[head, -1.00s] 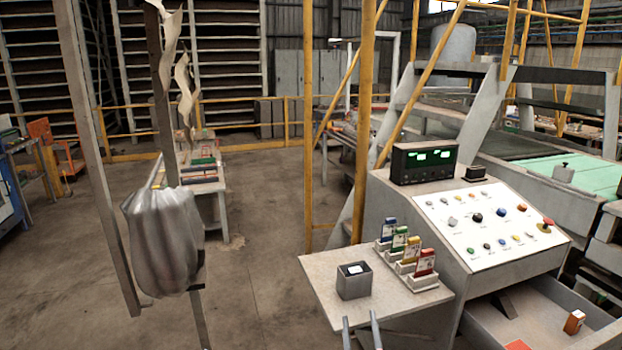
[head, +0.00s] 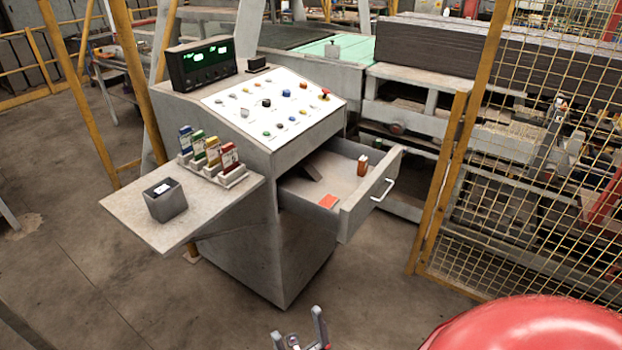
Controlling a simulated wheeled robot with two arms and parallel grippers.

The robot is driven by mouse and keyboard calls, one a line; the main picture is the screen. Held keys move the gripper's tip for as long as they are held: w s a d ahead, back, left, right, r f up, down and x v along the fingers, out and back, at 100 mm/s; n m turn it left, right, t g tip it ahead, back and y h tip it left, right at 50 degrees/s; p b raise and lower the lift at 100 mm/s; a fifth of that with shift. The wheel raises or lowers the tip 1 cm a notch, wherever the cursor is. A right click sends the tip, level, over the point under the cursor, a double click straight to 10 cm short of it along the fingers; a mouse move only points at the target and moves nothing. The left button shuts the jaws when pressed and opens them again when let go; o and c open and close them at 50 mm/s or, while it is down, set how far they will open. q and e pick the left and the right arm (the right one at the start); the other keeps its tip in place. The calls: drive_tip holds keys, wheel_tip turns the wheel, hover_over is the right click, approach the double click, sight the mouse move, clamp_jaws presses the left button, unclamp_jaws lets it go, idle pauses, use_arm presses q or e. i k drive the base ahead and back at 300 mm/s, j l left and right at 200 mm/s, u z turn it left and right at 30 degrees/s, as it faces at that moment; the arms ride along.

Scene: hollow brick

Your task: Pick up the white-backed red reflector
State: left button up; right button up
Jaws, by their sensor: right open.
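Two small reddish things lie in the open drawer (head: 352,219) of the grey control console. One is a flat red-orange piece (head: 328,201) near the drawer's front left. The other is a small upright orange-brown block (head: 363,165) with a pale patch, near the back right. I cannot tell from this view which is the white-backed red reflector. My right gripper (head: 299,332) is at the bottom edge, open and empty, in front of the console and apart from the drawer. My left gripper is not in view.
The console panel (head: 272,105) has buttons and a red emergency knob. A yellow mesh fence (head: 520,170) stands right. The floor before the drawer is clear.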

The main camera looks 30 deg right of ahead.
sight(328, 201)
drive_tip(key=z, duration=1.1)
drive_tip(key=i, duration=0.05)
